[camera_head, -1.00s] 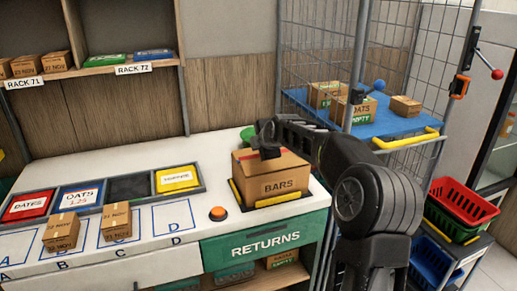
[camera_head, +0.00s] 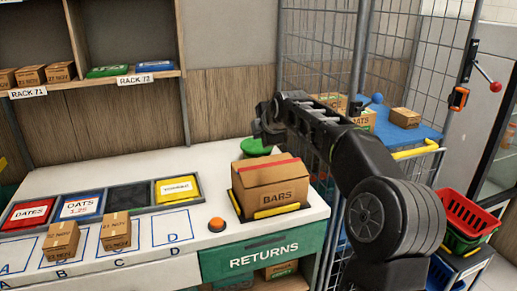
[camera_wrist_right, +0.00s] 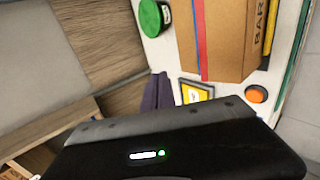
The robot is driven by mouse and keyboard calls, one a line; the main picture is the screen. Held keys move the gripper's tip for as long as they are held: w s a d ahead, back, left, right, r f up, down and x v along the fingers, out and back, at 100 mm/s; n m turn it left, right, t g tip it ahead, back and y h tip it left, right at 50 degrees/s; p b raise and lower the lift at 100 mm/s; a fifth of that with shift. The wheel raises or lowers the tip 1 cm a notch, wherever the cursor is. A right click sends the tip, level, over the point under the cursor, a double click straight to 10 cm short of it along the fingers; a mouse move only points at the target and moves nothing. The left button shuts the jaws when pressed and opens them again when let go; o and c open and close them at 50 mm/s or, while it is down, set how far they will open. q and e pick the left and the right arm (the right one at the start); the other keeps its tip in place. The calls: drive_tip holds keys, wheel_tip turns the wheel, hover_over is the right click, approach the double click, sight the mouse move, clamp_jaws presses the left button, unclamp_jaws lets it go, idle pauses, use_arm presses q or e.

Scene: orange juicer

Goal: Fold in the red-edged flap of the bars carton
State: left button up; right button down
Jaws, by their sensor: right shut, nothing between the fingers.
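The brown bars carton (camera_head: 270,190) stands upright in a yellow-edged holder (camera_head: 235,206) on the white counter. The red edge (camera_head: 268,162) of its flap runs along the far side of the top. The top looks mostly covered; I cannot tell whether the flap lies fully flat. In the right wrist view the carton (camera_wrist_right: 226,40) shows at upper right, with the red edge (camera_wrist_right: 201,40) beside a blue strip. My right gripper (camera_head: 264,128) is shut and empty, above and behind the carton, apart from it. Its fingers (camera_wrist_right: 157,92) also show in the right wrist view. My left gripper is out of view.
A green round object (camera_head: 256,147) stands behind the carton. An orange button (camera_head: 217,225) is left of it. Two small boxes (camera_head: 116,231) stand on the counter at front left. A wire cage (camera_head: 322,50) with a blue shelf is at right.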

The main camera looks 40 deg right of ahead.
drive_tip(key=shift+s+a+r, duration=0.1)
drive_tip(key=shift+s+r, duration=0.15)
drive_tip(key=shift+r, duration=0.35)
drive_tip(key=shift+s+d+r, duration=0.1)
drive_tip(key=shift+s+r, duration=0.1)
drive_tip(key=shift+r, duration=0.45)
drive_tip(key=shift+s+a+r, duration=0.1)
drive_tip(key=shift+s+r, duration=0.15)
drive_tip(key=shift+r, duration=0.35)
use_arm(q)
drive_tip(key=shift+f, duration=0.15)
use_arm(e)
drive_tip(key=shift+f, duration=0.15)
